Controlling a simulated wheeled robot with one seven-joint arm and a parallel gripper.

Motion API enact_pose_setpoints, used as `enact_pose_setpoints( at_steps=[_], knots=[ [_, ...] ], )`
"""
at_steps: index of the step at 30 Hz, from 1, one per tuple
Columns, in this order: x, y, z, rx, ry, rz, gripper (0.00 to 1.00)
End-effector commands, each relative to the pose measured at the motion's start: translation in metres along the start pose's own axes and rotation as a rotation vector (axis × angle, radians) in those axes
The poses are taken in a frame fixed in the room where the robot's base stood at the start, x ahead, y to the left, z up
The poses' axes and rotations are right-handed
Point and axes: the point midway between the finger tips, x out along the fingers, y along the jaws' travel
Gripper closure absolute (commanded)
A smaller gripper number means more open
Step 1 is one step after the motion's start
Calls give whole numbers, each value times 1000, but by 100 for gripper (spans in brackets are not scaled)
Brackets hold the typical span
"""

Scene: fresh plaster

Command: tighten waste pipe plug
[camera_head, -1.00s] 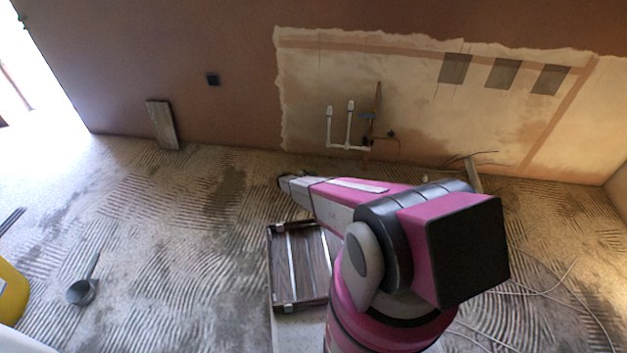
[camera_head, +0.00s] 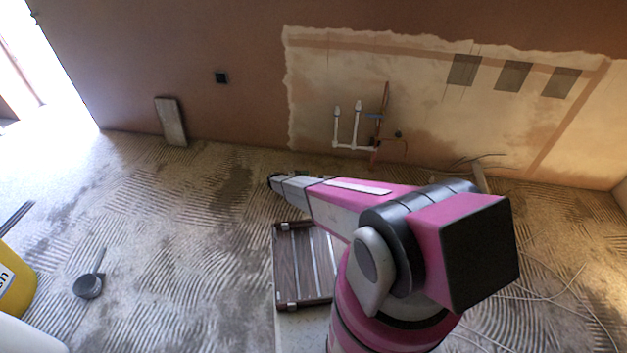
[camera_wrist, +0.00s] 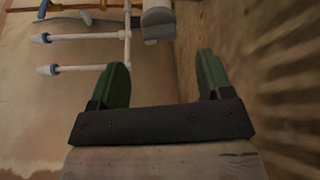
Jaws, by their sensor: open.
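White pipes (camera_head: 347,130) with two upright capped ends stand against the bare plaster patch on the wall. To their right, a small dark round fitting (camera_head: 398,134) sits on the wall; I cannot tell if it is the plug. In the wrist view the white pipes (camera_wrist: 85,37) lie sideways, their bluish caps to the left. A grey cylinder (camera_wrist: 158,22), possibly the waste pipe or plug, shows at the top, beyond the fingers. My gripper (camera_wrist: 162,75) is open, with nothing between its green fingers. In the head view my gripper (camera_head: 275,182) is small, at the arm's left end.
A brown slatted case (camera_head: 290,265) is below my arm. A grey ladle-like tool (camera_head: 88,285) and a yellow container (camera_head: 18,283) are at left. A board (camera_head: 171,121) leans on the wall. Loose wires (camera_head: 545,298) lie at right. The left floor has free room.

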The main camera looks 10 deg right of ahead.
Motion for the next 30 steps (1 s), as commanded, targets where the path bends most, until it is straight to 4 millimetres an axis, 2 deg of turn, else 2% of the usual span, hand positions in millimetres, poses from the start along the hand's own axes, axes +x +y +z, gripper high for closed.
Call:
enact_pose_setpoints(
  at_steps=[3, 7, 17, 20, 23, 25, 29, 30],
  knots=[
    [-16, 0, 0, 0, 0, 1, 28],
    [-24, 0, 0, 0, 0, 0, 28],
    [-26, 0, 0, 0, -1, 0, 28],
    [-23, 6, 5, -1, -5, -13, 28],
    [-14, 29, 25, -5, -22, -66, 28],
    [-3, 54, 49, -12, -40, -138, 28],
    [19, 113, 109, -22, -76, -327, 28],
    [24, 130, 129, -22, -83, -393, 28]
  ],
)
